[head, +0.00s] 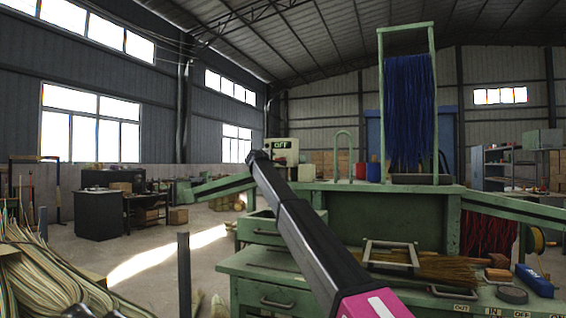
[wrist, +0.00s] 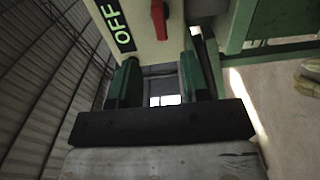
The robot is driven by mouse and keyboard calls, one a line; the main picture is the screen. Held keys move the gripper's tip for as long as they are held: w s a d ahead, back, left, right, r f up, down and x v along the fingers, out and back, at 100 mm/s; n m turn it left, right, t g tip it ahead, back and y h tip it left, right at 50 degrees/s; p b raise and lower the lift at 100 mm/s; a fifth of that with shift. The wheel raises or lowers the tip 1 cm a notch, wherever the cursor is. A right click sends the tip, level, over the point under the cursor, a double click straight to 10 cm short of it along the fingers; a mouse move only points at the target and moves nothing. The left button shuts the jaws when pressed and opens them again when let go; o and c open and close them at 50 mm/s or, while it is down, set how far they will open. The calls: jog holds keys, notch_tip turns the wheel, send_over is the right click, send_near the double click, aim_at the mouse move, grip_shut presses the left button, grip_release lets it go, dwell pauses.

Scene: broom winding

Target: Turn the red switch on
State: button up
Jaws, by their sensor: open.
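The red switch (wrist: 159,20) is a small red lever on the pale face of a control box (wrist: 140,30), at the top of the wrist view. A black label with green letters reading OFF (wrist: 120,30) sits to its left. In the head view the box (head: 292,158) stands beyond the end of my arm, with its OFF label (head: 281,144) showing; I cannot make out the switch there. My gripper (wrist: 160,60) is open, with its two dark green fingers apart and nothing visible between them. The switch lies past the fingertips, apart from them in the picture.
The box stands behind the green machine bench (head: 400,212), which has a tall frame of blue bristles (head: 409,110). A metal frame (head: 391,255) and brown bristles (head: 440,268) lie on the nearer worktop. Open floor (head: 150,262) shows to the left.

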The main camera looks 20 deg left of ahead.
aim_at(279, 160)
jog(key=w, duration=0.7)
jog(key=w+d, duration=0.1)
jog(key=w, duration=0.3)
grip_shut()
